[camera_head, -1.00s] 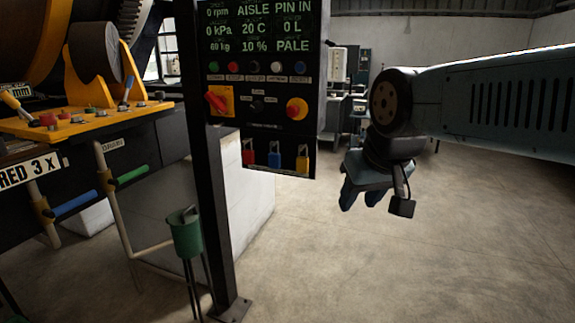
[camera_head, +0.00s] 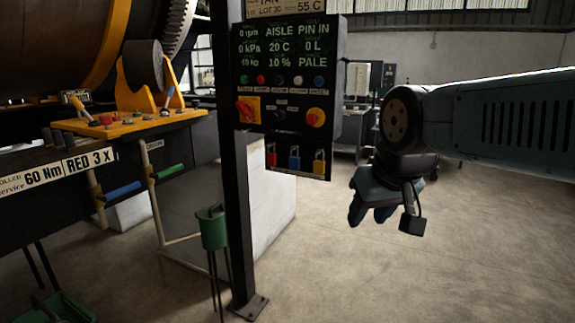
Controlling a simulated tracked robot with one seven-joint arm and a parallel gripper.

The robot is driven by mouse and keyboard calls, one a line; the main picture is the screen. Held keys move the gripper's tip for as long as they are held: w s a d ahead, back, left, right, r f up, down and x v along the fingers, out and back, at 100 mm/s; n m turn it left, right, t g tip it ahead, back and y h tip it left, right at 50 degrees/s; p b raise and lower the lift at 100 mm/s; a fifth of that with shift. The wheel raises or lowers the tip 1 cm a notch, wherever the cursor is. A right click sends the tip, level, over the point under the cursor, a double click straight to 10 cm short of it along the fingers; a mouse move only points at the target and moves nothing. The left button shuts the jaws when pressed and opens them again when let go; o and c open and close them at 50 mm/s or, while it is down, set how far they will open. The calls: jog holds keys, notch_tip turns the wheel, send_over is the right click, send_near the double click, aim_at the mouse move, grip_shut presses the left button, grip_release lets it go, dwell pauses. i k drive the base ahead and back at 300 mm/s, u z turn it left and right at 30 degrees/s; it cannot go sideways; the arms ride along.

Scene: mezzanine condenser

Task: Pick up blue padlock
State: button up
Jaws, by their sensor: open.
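The blue padlock (camera_head: 294,158) hangs in the middle of a row at the bottom of the black control panel. A red padlock (camera_head: 271,155) hangs to its left and a yellow padlock (camera_head: 319,162) to its right. My gripper (camera_head: 369,214) is at the end of my arm, to the right of the panel and lower in the picture than the padlocks. Its fingers point down and are apart. Nothing shows between them, and it is clear of the padlocks.
The panel (camera_head: 262,62) is on a black post (camera_head: 236,200) with a foot plate on the floor. A green cup on a stand (camera_head: 213,230) is left of the post, and a white block (camera_head: 275,215) is behind it. Yellow-topped machinery (camera_head: 140,122) fills the left. The floor at right is clear.

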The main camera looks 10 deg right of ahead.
aim_at(293, 163)
jog(key=u, duration=0.05)
jog(key=i, duration=0.9)
jog(key=z, duration=0.1)
